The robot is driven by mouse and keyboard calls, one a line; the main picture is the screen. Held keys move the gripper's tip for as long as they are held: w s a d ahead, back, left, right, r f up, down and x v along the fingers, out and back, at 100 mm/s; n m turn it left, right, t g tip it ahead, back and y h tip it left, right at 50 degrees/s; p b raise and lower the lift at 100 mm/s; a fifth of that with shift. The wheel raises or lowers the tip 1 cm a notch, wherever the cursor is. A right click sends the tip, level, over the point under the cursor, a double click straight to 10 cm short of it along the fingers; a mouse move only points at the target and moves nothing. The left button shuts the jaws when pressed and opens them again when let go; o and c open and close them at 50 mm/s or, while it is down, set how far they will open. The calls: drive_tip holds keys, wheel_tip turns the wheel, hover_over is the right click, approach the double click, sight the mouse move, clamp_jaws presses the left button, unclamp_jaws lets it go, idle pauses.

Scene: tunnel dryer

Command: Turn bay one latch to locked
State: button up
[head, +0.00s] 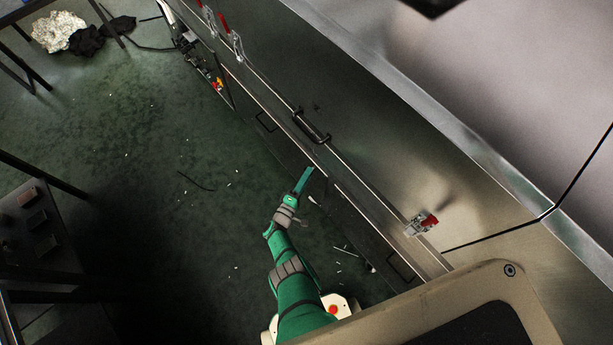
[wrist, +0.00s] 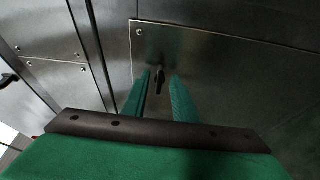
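In the wrist view a small dark turn latch (wrist: 160,76) stands out from a grey metal panel (wrist: 220,60), its grip pointing roughly up and down the picture. My gripper (wrist: 163,82) has its two green fingers apart, one to each side of the latch as seen from the wrist; I cannot tell whether they touch it. In the head view my gripper (head: 308,172) is close to the lower side of the long metal dryer (head: 370,150). The small latch is hidden there. No label naming the bay is readable.
A black handle (head: 311,125) and a red-handled clamp (head: 425,222) are on the dryer's upper side, with more red clamps (head: 231,42) further along. Green floor (head: 150,170) with scattered bits lies left of my arm. A dark rack (head: 35,225) stands at far left.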

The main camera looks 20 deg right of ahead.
drive_tip(key=shift+a, duration=0.1)
drive_tip(key=v, duration=1)
drive_tip(key=shift+s+a, duration=0.25)
drive_tip(key=shift+s, duration=0.05)
